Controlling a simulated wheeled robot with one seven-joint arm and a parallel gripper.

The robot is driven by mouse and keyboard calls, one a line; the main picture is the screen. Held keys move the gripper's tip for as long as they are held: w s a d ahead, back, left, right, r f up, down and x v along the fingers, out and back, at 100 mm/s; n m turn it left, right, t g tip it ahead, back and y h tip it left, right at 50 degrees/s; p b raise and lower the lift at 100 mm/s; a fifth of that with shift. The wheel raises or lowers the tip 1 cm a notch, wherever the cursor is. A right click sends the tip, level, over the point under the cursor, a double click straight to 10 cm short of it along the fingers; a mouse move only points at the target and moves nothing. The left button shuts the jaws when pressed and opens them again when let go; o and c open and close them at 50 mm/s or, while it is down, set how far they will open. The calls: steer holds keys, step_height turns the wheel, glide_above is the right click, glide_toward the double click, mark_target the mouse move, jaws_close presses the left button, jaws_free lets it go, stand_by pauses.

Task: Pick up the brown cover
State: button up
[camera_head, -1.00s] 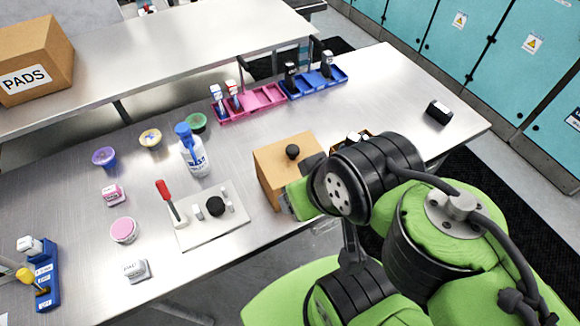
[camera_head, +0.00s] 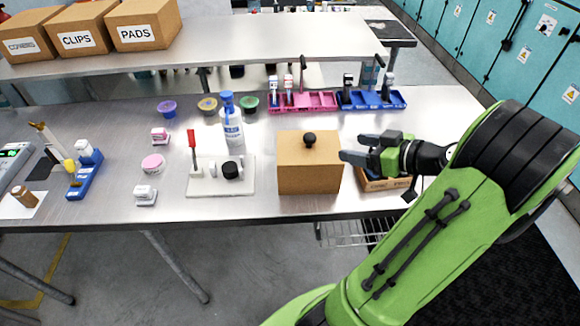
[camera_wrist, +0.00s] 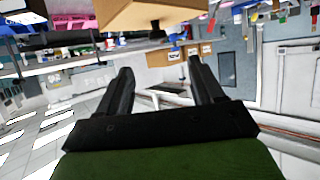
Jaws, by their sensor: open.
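The brown cover (camera_head: 309,175) is a box-shaped piece with a black knob (camera_head: 309,139) on top. It stands upright near the front edge of the table, right of the white board. My gripper (camera_head: 352,147) is just right of the cover at about the height of its top, fingers pointing left, apart and empty. In the wrist view the brown cover (camera_wrist: 150,12) shows at the top edge, partly cut off, beyond the spread fingers (camera_wrist: 160,72). Whether a fingertip touches the cover cannot be told.
A white board (camera_head: 205,186) with a red-handled tool and black cap lies left of the cover. A wooden tray (camera_head: 377,186) sits partly hidden beneath my gripper. A white bottle (camera_head: 233,132), pink tray (camera_head: 312,103) and blue tray (camera_head: 370,101) stand behind. Bare table lies between.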

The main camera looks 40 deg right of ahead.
mark_target(313, 138)
steer(key=x, duration=1.5)
steer(key=shift+w+d, duration=0.2)
steer(key=shift+w, duration=0.3)
steer(key=shift+s+r, duration=0.1)
steer(key=shift+c, duration=0.3)
jaws_close()
